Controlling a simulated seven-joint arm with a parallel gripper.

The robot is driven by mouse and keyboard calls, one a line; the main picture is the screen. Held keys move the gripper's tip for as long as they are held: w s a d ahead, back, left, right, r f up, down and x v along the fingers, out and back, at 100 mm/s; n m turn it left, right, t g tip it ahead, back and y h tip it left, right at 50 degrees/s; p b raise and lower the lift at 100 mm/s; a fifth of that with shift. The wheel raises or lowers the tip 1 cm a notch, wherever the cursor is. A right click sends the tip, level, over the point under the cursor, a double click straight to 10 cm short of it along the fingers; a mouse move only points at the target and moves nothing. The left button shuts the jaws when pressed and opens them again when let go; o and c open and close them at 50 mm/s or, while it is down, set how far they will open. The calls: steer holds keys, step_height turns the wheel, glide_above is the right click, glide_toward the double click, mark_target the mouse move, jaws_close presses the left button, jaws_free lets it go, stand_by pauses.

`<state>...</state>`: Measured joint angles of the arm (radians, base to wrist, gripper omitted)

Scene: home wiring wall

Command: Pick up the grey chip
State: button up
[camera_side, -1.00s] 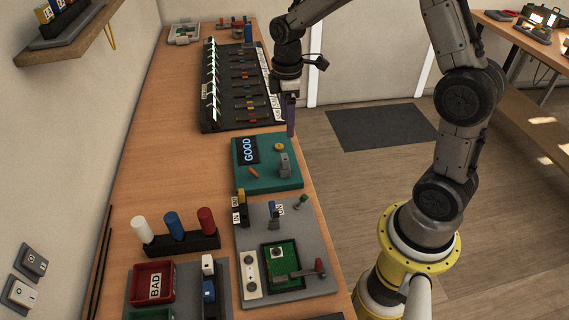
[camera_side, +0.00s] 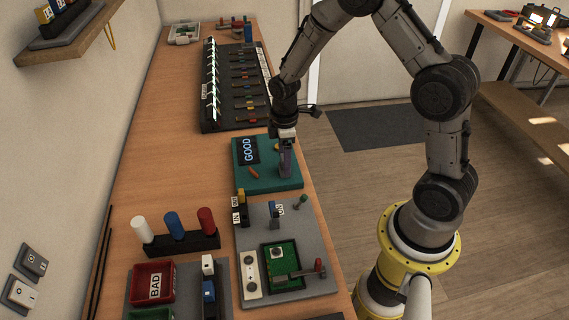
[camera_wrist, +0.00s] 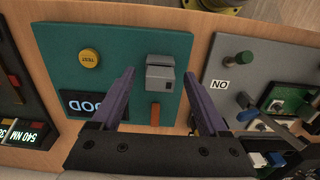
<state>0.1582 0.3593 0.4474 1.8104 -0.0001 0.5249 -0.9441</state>
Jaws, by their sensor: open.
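A small grey block (camera_wrist: 160,74) stands on the teal tester (camera_wrist: 60,35), whose screen reads GOOD. Its upper part is lighter than its lower part. I cannot tell whether it is the chip itself or a socket holding it. My gripper (camera_wrist: 160,76) is open, with its purple fingertips on either side of the block in the wrist view. I cannot see contact. In the side view my gripper (camera_side: 286,171) is low over the tester (camera_side: 266,183) and hides the block. A small grey piece (camera_side: 278,251) also sits on the green board in the grey fixture.
A yellow TEST button (camera_wrist: 90,58) and an orange peg (camera_wrist: 155,114) are near the block. The grey fixture (camera_side: 306,250) with levers stands nearer the camera, beside a red BAD bin (camera_side: 153,281). A black rack (camera_side: 238,85) stands beyond the tester.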

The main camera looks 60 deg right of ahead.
steer(key=shift+f, duration=0.15)
jaws_close()
stand_by(0.4)
steer(key=shift+r, duration=0.2)
steer(key=shift+r, duration=0.2)
steer(key=r, duration=0.3)
steer(key=shift+s+r, duration=0.1)
steer(key=shift+s, duration=0.2)
steer(key=s+a+r, duration=0.2)
steer(key=s+r, duration=0.7)
steer(key=s, duration=0.4)
steer(key=shift+s, duration=0.15)
